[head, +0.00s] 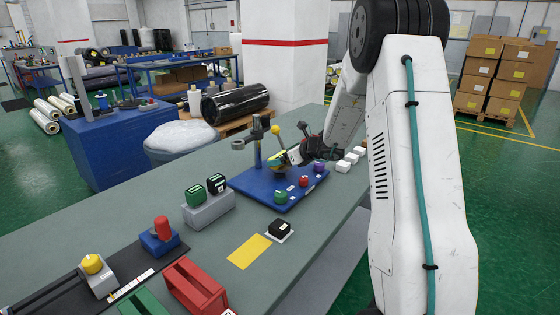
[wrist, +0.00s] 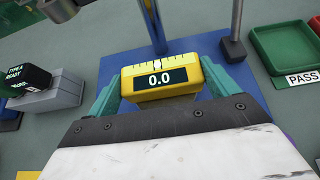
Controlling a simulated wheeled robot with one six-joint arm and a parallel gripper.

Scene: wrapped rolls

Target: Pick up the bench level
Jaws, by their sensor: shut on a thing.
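The bench level (wrist: 160,72) is a yellow block with a ruled scale on top and a dark display reading 0.0. In the wrist view it sits between the two teal fingers of my gripper (wrist: 162,88), which press on its left and right ends. In the head view the level (head: 279,159) shows small and partly hidden by my gripper (head: 287,160), over the blue base plate (head: 245,182). I cannot tell whether the level touches the plate or is clear of it.
A green PASS tray (wrist: 285,50) lies at right in the wrist view. Black-and-green units (head: 208,188) stand left.

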